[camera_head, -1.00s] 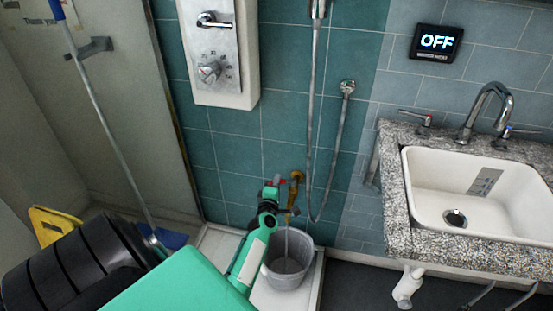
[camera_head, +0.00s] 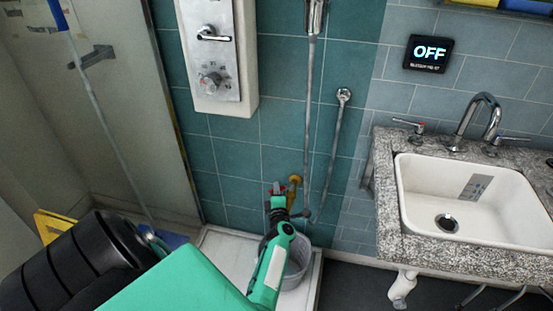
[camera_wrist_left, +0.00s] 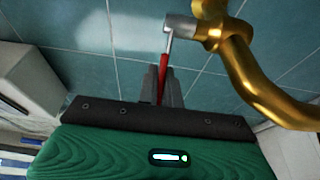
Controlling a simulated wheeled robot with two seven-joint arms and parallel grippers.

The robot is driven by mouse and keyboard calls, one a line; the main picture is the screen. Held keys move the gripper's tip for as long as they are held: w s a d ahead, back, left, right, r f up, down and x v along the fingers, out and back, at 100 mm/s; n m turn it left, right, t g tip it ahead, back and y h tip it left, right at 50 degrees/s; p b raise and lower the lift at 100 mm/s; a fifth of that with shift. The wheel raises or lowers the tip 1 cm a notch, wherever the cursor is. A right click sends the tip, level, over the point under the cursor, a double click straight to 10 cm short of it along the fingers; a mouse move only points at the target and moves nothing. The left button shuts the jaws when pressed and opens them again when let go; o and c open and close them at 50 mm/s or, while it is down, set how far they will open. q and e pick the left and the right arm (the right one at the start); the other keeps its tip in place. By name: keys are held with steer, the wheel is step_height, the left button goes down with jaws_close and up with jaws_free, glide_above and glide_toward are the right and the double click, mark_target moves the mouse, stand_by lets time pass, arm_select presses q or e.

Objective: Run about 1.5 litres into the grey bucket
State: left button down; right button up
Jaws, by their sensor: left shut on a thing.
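A brass tap (camera_head: 295,181) sticks out low on the teal tiled wall; it also shows large at the right of the left wrist view (camera_wrist_left: 240,65), with a grey metal collar. Its red lever (camera_wrist_left: 165,72) lies between the fingers of my left gripper (camera_wrist_left: 162,85), which is shut on it. In the head view my left gripper (camera_head: 277,193) is at the tap, above the grey bucket (camera_head: 297,265). The bucket stands upright on a white tray (camera_head: 222,247). My green wrist hides much of the bucket, its inside and the tap's outlet. My right gripper is not in view.
A white sink (camera_head: 470,200) in a granite counter stands at the right. A dark display (camera_head: 427,54) on the wall reads OFF. A yellow sign (camera_head: 52,224) stands at the left.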

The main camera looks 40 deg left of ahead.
arm_select(q)
steer(key=shift+f, duration=0.1)
stand_by(0.3)
steer(key=c, duration=1.6)
jaws_free()
steer(key=shift+o, duration=0.2)
steer(key=shift+d, duration=0.1)
